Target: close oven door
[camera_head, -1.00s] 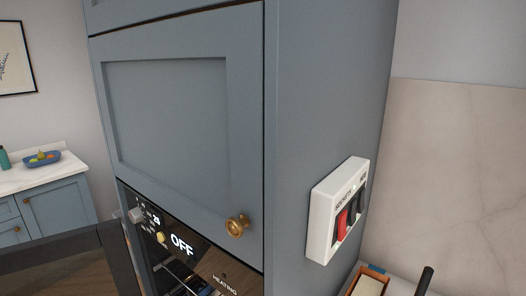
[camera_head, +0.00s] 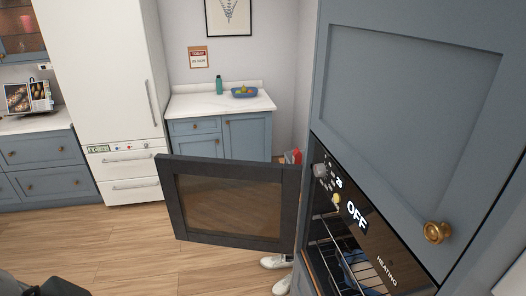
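The oven door (camera_head: 226,246) is a dark frame with a brownish glass pane, and it stands wide open, swung out to the left from the oven. The oven (camera_head: 335,222) is built into the tall blue-grey cabinet on the right. Its control panel (camera_head: 372,235) has knobs and reads OFF and HEATING. Wire racks show inside the open cavity, with something blue among them. Neither gripper can be made out; only a dark part of me shows at the bottom left corner.
White shoes (camera_head: 276,262) show on the wooden floor just below the door. Free floor (camera_head: 120,240) lies left of the door. A white fridge (camera_head: 107,85) and a counter (camera_head: 218,103) with a blue fruit bowl (camera_head: 244,91) stand behind. The cabinet door with a brass knob (camera_head: 437,232) is above the oven.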

